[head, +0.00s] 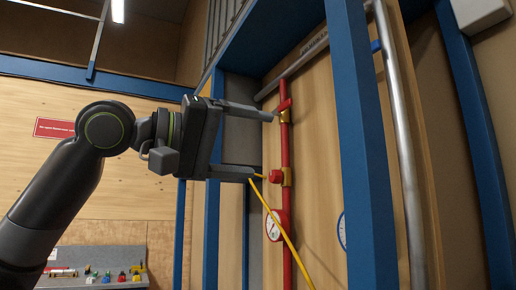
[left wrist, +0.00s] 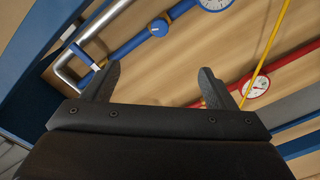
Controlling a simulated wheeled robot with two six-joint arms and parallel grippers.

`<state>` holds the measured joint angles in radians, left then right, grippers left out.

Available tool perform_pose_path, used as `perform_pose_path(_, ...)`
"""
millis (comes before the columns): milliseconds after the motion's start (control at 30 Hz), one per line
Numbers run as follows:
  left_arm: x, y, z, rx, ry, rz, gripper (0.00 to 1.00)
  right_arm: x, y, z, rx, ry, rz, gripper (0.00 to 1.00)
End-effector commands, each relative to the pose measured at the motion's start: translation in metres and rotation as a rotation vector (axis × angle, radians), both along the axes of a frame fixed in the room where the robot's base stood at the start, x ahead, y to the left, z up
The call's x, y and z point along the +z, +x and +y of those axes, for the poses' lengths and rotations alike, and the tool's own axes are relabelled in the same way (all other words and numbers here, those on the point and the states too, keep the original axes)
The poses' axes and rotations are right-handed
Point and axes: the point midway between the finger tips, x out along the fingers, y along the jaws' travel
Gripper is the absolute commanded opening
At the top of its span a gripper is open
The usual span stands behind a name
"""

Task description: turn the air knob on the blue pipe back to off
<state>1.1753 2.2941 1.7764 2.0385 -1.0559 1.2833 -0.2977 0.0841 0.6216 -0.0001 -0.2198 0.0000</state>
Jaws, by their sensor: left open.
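The blue pipe (left wrist: 128,46) shows in the left wrist view, running slanted across the wood panel at the top left. A round blue knob (left wrist: 159,27) sits on it, and a blue-rimmed gauge (left wrist: 215,3) is cut by the top edge. In the head view the blue post hides most of this pipe; only a sliver of the blue gauge (head: 341,231) shows. My left gripper (head: 262,146) is open and empty, in front of the red pipe. In the left wrist view its fingers (left wrist: 160,73) are spread, apart from the blue knob. My right gripper is not in view.
A blue post (head: 358,150) and a silver pipe (head: 403,150) stand to the right.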

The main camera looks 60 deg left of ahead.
Motion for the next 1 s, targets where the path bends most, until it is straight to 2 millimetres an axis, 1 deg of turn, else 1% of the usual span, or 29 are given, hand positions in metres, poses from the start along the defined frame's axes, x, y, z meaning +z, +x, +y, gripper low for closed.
perform_pose_path(233,0.0,-0.001,0.0,0.001,-0.001,0.001,0.79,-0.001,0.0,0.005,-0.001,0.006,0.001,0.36)
perform_pose_path(333,0.002,0.004,0.0,0.0,0.02,0.002,0.66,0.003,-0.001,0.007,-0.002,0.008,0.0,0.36)
perform_pose_path(367,0.003,0.009,0.0,0.002,0.042,0.003,0.62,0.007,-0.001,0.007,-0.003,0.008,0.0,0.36)
perform_pose_path(400,0.006,0.019,0.001,0.005,0.089,0.003,0.6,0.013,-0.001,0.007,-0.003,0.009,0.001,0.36)
perform_pose_path(467,0.01,0.038,0.001,0.008,0.191,0.0,0.6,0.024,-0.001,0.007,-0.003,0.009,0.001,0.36)
perform_pose_path(500,0.012,0.053,0.001,0.01,0.276,-0.003,0.6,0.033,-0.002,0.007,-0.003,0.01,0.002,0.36)
perform_pose_path(600,0.012,0.088,-0.002,0.008,0.497,-0.019,0.6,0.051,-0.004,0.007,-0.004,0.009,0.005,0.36)
perform_pose_path(700,0.008,0.114,-0.006,0.001,0.684,-0.041,0.6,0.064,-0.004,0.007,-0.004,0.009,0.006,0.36)
perform_pose_path(833,0.003,0.132,-0.01,-0.006,0.831,-0.064,0.6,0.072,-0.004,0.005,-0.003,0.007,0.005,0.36)
perform_pose_path(1000,0.002,0.145,-0.011,-0.005,0.87,-0.069,0.6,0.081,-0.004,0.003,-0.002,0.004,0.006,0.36)
